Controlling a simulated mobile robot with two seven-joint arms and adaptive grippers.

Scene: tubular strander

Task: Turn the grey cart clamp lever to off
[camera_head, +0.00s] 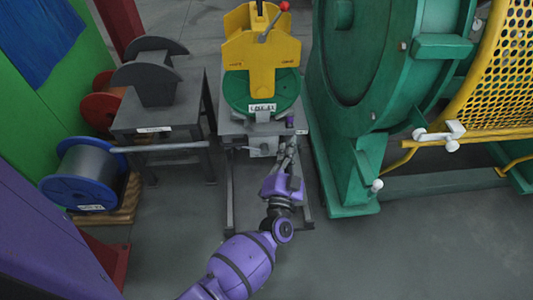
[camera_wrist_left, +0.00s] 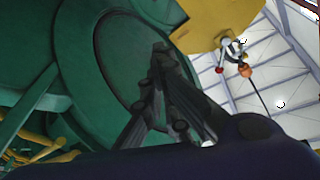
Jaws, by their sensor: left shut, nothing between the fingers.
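The grey cart (camera_head: 235,128) stands in the middle of the head view, under a green reel (camera_head: 237,92) with a yellow frame (camera_head: 262,55). A grey block with a small pale label (camera_head: 263,146) is on its front. A short dark purple-tipped piece (camera_head: 290,121) stands up at the cart's right front; I cannot tell whether it is the clamp lever. My left gripper (camera_head: 291,145) is just below this piece, at the cart's front right corner. In the wrist view its fingers (camera_wrist_left: 158,52) meet at the tips and hold nothing. Contact with the cart cannot be made out.
A large green machine (camera_head: 365,75) with a yellow mesh guard (camera_head: 510,70) stands close on the right. A dark grey table (camera_head: 190,108) and a blue-rimmed spool (camera_head: 85,170) on a pallet are on the left. A red-ball lever (camera_head: 283,7) tops the yellow frame.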

